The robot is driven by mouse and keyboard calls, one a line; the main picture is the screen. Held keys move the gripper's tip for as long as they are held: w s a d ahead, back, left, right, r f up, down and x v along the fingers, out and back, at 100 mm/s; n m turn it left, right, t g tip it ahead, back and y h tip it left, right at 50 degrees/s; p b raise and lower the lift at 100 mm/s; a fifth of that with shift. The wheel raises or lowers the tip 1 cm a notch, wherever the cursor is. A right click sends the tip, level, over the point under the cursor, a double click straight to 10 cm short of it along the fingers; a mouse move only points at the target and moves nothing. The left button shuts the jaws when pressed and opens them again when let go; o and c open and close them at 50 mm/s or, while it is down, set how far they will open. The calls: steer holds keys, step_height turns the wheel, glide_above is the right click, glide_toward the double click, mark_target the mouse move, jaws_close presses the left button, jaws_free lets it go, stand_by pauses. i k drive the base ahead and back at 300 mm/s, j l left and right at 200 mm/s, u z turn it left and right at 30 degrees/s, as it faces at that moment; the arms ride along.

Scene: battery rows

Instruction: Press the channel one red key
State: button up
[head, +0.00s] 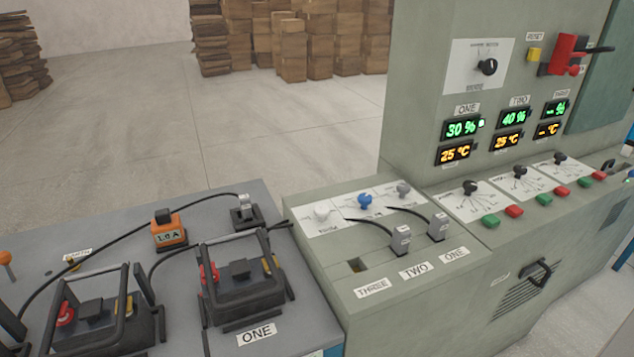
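The grey-green charger console stands at the right in the head view. Its sloped ledge carries three dials, each with a green and a red key below it. The nearest red key (514,211) is beside the nearest green key (491,222), under the leftmost dial (470,188), on the side of the column labelled ONE. Display ONE (461,128) reads 30 % in green, with 25 °C in orange below. Two more red keys (562,191) (600,176) sit farther right. Whether any key is pressed in cannot be told. My gripper is not in view.
A panel with plugs labelled THREE, TWO and ONE (455,253) adjoins the console at left. Caged batteries, one labelled ONE (256,335), and an orange tester (168,231) stand on the bench with black cables. A red lever (563,55) projects at upper right. Boxes (306,47) stand behind.

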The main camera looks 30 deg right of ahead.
mark_target(513, 210)
steer(key=z, duration=1.75)
